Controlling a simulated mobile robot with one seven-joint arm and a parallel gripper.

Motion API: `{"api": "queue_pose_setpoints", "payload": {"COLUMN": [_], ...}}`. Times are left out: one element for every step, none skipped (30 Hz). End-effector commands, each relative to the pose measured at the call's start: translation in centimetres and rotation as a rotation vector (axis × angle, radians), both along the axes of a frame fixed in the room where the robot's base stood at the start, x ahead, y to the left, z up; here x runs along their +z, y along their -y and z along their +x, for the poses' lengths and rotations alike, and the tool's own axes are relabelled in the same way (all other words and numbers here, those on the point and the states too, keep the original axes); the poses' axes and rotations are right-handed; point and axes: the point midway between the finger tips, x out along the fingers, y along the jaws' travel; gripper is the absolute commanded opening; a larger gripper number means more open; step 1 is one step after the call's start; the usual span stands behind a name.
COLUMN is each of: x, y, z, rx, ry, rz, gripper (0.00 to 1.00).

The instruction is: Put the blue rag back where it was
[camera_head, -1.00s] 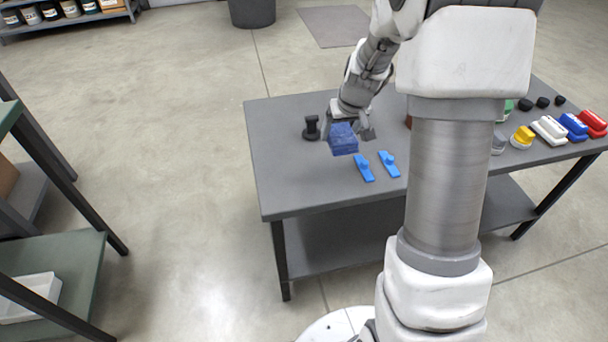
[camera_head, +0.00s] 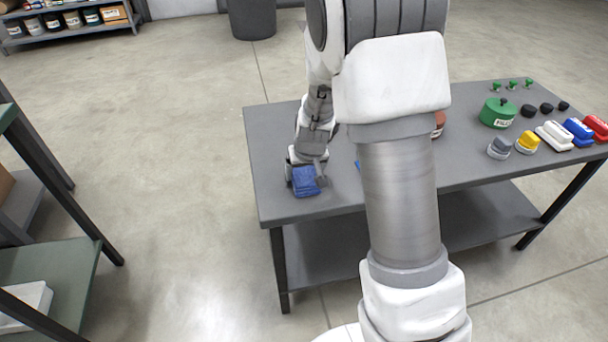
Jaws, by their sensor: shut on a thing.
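The blue rag (camera_head: 305,182) is a small folded block of cloth near the left front part of the grey table (camera_head: 268,140). My arm column hides the middle of the table.
On the right of the table are a green lidded pot (camera_head: 497,114), grey (camera_head: 499,148) and yellow (camera_head: 526,143) round items, white (camera_head: 553,136), blue (camera_head: 577,131) and red (camera_head: 597,127) blocks, and several black knobs. A green shelf (camera_head: 60,265) stands at left.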

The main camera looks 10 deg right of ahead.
Motion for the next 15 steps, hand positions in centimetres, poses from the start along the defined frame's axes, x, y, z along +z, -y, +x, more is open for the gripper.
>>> {"api": "queue_pose_setpoints", "payload": {"x": [0.04,0.10,0.12,0.12,0.12,0.09,0.00,-0.13,-0.30,-0.40,-0.23,-0.19,-0.20,-0.21,-0.21], "y": [0.01,0.00,0.00,0.00,0.00,-0.01,0.00,-0.01,0.00,0.00,-0.01,-0.01,-0.01,-0.01,-0.01], "z": [0.04,0.04,0.04,0.04,0.04,0.03,0.03,0.03,0.03,0.03,0.03,0.03,0.02,0.02,0.02], "rx": [0.000,0.000,0.000,0.000,0.001,0.001,0.001,0.001,0.000,0.000,0.000,0.000,0.000,0.001,0.001], "ry": [0.002,0.002,0.002,0.002,0.001,0.001,0.001,0.001,0.001,0.001,0.001,0.001,0.001,0.001,0.001], "rz": [0.000,0.000,0.000,0.000,0.000,0.000,0.000,0.000,0.000,0.000,0.000,0.000,0.000,0.000,0.000], "gripper": [0.20,0.20,0.20,0.20,0.20,0.20,0.20,0.20,0.20,0.20,0.87,0.94,1.00,1.00,1.00]}}
